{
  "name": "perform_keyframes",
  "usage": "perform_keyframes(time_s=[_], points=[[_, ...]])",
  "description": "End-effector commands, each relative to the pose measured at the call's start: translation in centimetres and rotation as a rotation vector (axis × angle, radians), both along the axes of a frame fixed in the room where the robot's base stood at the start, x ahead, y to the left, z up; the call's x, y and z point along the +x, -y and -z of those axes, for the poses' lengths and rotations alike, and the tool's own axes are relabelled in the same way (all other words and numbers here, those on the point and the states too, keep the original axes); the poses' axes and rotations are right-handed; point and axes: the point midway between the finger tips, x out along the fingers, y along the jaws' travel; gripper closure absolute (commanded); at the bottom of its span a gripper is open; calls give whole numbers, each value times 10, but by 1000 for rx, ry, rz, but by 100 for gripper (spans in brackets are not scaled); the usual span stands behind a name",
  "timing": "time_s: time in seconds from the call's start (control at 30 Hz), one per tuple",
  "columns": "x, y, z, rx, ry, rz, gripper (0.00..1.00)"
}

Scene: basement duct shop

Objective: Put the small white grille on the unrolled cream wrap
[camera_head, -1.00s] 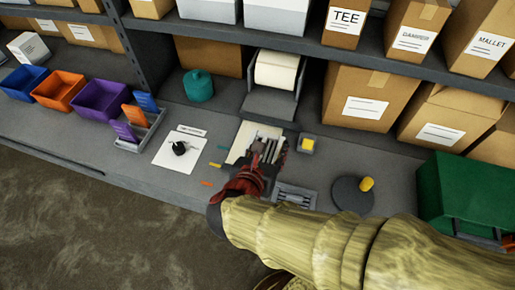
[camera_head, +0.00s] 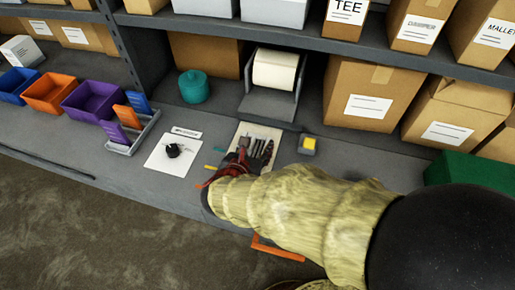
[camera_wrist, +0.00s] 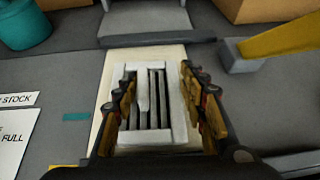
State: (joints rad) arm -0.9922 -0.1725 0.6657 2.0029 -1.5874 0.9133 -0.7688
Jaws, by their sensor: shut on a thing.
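The small white grille (camera_wrist: 150,105) has dark slots and sits between the fingers of my gripper (camera_wrist: 162,105) in the wrist view. My gripper is shut on it. The unrolled cream wrap (camera_wrist: 150,57) lies flat below the grille, with bare cream showing beyond it and to its left. In the head view my gripper (camera_head: 255,150) is over the wrap (camera_head: 258,130), and the grille (camera_head: 260,148) is partly covered by the fingers. I cannot tell whether the grille touches the wrap.
A cream roll in a grey holder (camera_head: 268,103) stands behind the wrap. A grey block with a yellow top (camera_head: 309,145) is to the right. A white sheet with a black object (camera_head: 174,150) and a teal pot (camera_head: 194,87) are to the left. My arm hides the bench at right.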

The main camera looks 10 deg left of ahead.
Motion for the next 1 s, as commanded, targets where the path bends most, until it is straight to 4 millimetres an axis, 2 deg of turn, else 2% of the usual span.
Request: perform_keyframes(time_s=[0.33,0.37,0.7,1.0], points=[[0,0,2,1,2,0,87],[0,0,3,1,1,0,57],[0,0,2,1,1,0,39],[0,0,0,1,1,0,39]])
